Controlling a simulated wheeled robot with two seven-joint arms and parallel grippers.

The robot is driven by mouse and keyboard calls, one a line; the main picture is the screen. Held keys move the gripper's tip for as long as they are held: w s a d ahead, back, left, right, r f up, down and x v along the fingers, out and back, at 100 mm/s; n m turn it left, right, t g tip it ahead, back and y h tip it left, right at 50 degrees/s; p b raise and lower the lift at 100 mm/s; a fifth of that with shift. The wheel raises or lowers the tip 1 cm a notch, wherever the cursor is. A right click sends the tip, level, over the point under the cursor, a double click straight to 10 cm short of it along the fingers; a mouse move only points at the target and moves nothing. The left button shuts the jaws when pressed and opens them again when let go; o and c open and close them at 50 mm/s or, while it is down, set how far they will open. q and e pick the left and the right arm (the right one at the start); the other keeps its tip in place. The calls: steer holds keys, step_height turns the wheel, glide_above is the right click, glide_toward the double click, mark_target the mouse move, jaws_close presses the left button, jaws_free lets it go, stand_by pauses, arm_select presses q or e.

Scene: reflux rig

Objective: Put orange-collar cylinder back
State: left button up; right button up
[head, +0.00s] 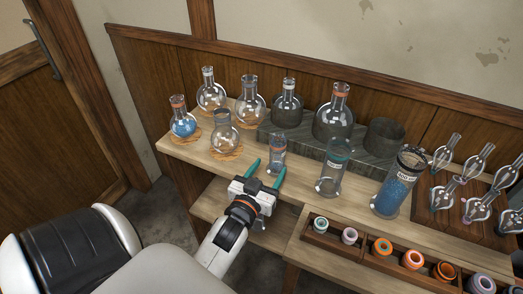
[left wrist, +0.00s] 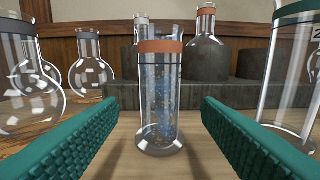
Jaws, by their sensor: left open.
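The orange-collar cylinder (head: 277,154) is a slim clear glass cylinder with an orange band near its top. It stands upright on the wooden bench near its front edge. In the left wrist view the cylinder (left wrist: 160,95) is centred ahead, with bluish specks visible in or through its glass. My left gripper (head: 264,174) is open, its two teal fingers pointing at the cylinder from the front. In the left wrist view the fingers (left wrist: 160,135) lie to either side, with the cylinder between and just beyond their tips. My right gripper is not in view.
A green-collar cylinder (head: 333,168) and a larger cylinder of blue beads (head: 398,185) stand to the right. Round flasks, one with blue contents (head: 183,123), stand left on cork rings. A grey stone block (head: 308,143) lies behind. A wooden rack (head: 345,252) of coloured rings lies along the front.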

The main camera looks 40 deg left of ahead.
arm_select(q)
steer(key=v, duration=0.4)
stand_by(1.5)
